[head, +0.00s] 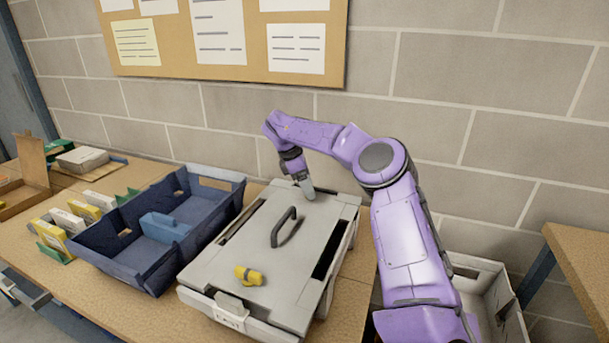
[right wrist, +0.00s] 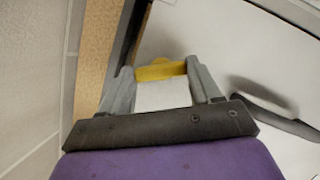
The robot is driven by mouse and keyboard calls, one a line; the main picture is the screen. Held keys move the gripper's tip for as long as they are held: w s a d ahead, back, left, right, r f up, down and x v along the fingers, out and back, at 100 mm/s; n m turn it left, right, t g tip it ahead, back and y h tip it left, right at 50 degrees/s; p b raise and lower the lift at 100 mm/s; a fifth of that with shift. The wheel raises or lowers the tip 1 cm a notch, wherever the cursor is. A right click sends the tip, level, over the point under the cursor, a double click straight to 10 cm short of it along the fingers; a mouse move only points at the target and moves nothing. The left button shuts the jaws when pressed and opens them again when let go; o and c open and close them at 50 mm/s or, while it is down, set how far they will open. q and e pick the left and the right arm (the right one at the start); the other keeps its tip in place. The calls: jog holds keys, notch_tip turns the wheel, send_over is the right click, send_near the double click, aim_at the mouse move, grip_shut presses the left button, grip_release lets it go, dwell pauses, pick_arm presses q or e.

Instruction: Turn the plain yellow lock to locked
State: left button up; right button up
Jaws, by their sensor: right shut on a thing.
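A grey case (head: 225,250) with a dark handle (head: 284,227) lies on the table. A yellow lock (head: 249,275) with what looks like a darker band sits on its lid near the front edge. My right gripper (head: 307,192) reaches down to the far end of the lid. In the right wrist view, a plain yellow lock (right wrist: 160,71) shows between the fingertips of my right gripper (right wrist: 165,78), which is shut on it. The fingers hide much of this lock, and I cannot tell its turned position. The head view does not show it. My left gripper is not in view.
A dark blue bin (head: 115,255) with a blue block (head: 165,227) stands left of the case. Several small boxes lie farther left. A brick wall is close behind the case. A pale crate (head: 480,270) stands at the right.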

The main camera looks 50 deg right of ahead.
jog(key=m, duration=0.2)
jog(key=shift+w+m+g+y+b, duration=0.1)
jog(key=shift+m+g+y+b, duration=0.2)
jog(key=shift+y+b, duration=0.1)
jog(key=shift+d+m+g+y, duration=0.15)
jog(key=shift+m+g+y, duration=0.2)
jog(key=shift+m, duration=1.05)
jog(key=o, duration=1.5)
